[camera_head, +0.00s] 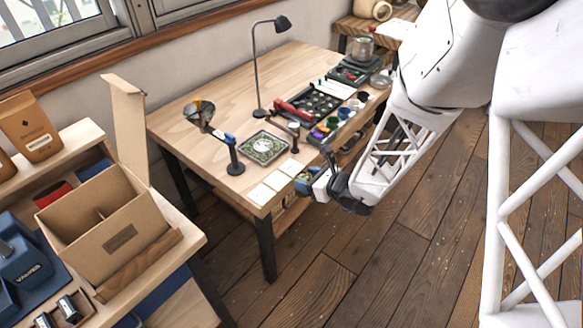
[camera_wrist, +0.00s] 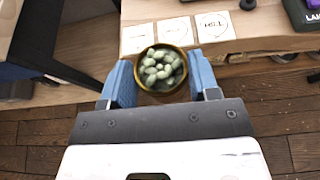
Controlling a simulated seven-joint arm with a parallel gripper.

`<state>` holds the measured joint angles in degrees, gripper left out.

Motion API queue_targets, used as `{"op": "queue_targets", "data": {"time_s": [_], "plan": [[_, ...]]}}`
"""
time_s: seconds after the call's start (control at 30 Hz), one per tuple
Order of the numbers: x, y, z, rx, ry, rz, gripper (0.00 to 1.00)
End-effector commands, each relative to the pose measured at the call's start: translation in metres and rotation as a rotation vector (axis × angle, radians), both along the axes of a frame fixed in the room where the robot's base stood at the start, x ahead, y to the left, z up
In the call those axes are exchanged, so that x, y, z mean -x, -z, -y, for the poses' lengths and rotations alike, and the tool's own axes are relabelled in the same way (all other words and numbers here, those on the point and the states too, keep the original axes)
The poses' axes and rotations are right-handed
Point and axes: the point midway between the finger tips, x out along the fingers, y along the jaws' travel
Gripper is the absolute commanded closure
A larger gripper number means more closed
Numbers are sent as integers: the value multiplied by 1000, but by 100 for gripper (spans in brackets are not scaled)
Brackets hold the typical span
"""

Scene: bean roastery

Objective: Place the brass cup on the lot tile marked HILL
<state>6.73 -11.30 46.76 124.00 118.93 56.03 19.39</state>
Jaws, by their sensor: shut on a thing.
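My gripper (camera_wrist: 160,82) has its blue fingers shut on the brass cup (camera_wrist: 141,76) in the wrist view. The cup is round, with a brass rim, and holds pale green beans. Three white lot tiles lie in a row along the table's front edge: left (camera_wrist: 137,38), middle (camera_wrist: 175,32) and right (camera_wrist: 215,27). The cup is just off this edge, with its rim overlapping the near side of the tiles in the picture. The tile marks are too small to read surely. In the head view my gripper (camera_head: 308,182) is beside the tiles (camera_head: 277,180); the cup is not clear there.
A square tray of green beans (camera_head: 263,147) and a dark stand (camera_head: 235,160) lie behind the tiles. A black lamp (camera_head: 258,70) stands farther back. Dark trays and small cups (camera_head: 343,113) fill the table's right side. Bare wood (camera_head: 205,158) shows at left.

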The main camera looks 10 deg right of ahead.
Motion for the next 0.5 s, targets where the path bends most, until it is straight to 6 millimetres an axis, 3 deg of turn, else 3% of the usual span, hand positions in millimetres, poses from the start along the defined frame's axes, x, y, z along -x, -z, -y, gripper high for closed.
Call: {"op": "queue_targets", "data": {"time_s": [0.3,0.5], "plan": [[-3,0,0,0,0,0,72],[-19,2,-2,0,0,0,72]]}}
